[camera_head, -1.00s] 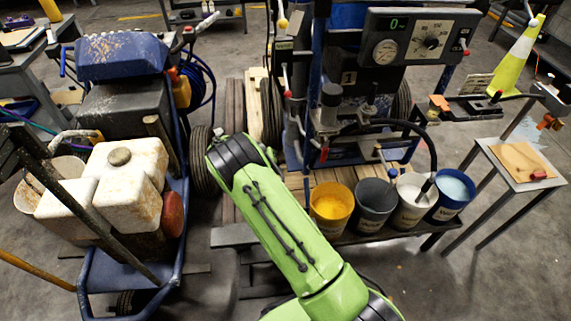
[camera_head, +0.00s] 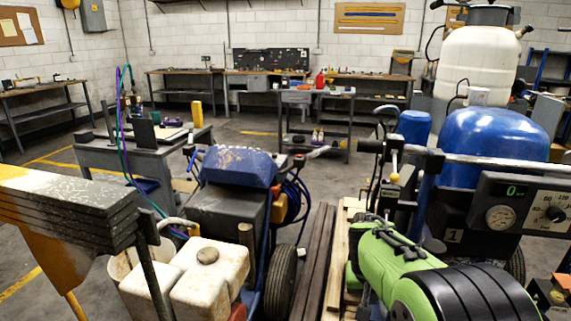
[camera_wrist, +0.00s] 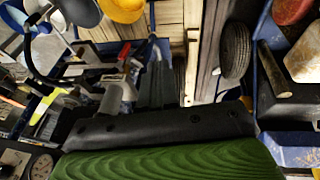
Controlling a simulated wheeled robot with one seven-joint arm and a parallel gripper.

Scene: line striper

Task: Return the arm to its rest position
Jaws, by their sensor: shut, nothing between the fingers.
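My green arm (camera_head: 400,260) with black joints fills the lower right of the head view, in front of the striper machine. My gripper does not show there. In the wrist view my gripper (camera_wrist: 158,60) is at the middle, its dark fingers together above the black gripper body, with nothing seen between them. A green part of my arm fills the bottom edge of that view. The fingers point over wooden planks (camera_wrist: 203,60), and I cannot tell the distance.
A blue tank (camera_head: 495,135) and a gauge panel (camera_head: 525,215) stand close at right. A cart with white jugs (camera_head: 215,270) and a black wheel (camera_head: 279,280) is left of my arm. A yellow bucket (camera_wrist: 122,8) is in the wrist view. Open floor lies behind.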

